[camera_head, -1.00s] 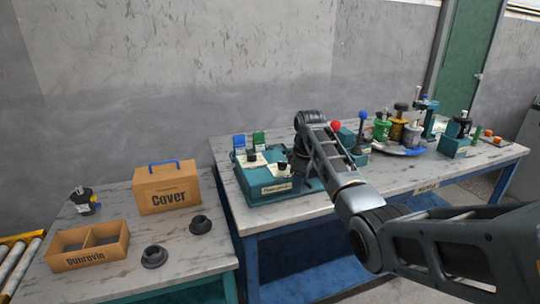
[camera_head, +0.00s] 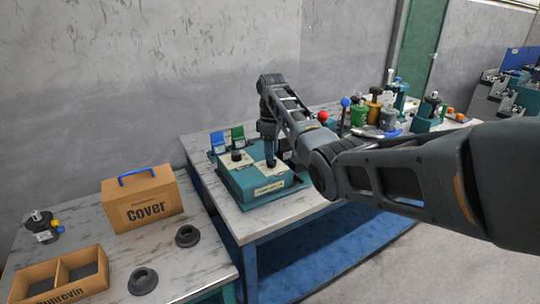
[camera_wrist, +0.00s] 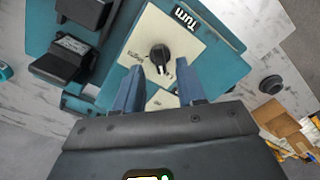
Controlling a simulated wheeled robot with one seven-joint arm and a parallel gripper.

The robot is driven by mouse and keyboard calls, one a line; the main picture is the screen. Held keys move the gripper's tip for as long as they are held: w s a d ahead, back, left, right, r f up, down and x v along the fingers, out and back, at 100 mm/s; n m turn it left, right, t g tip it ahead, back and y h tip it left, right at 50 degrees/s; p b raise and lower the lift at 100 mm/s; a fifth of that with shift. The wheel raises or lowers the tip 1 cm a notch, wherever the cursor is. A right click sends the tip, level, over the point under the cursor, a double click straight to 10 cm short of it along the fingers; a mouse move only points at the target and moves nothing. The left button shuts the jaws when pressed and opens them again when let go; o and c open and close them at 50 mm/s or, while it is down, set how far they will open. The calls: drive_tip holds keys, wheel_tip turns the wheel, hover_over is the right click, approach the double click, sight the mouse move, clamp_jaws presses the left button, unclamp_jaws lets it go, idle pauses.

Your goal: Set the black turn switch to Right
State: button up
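The black turn switch (camera_wrist: 160,54) is a round knob on a cream plate, beside a label reading "Turn", in the wrist view. A pale mark shows on its lower edge. The side lettering on the plate is too small to read surely. My gripper (camera_wrist: 160,65) is open, with one blue-grey finger on each side just short of the knob. I cannot tell whether they touch it. In the head view my gripper (camera_head: 270,163) points down over the right plate of the teal switch box (camera_head: 235,186) and hides most of the knob there.
A second black knob (camera_head: 237,155) stands on the box's left plate. Blue (camera_head: 218,143) and green (camera_head: 238,138) pieces stand behind it. In the wrist view a black block (camera_wrist: 65,60) lies left of the plate. A red ball-topped lever (camera_head: 323,117) stands right of my arm.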

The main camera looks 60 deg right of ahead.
drive_tip(key=shift+f, duration=1.35)
drive_tip(key=shift+c, duration=0.3)
clamp_jaws()
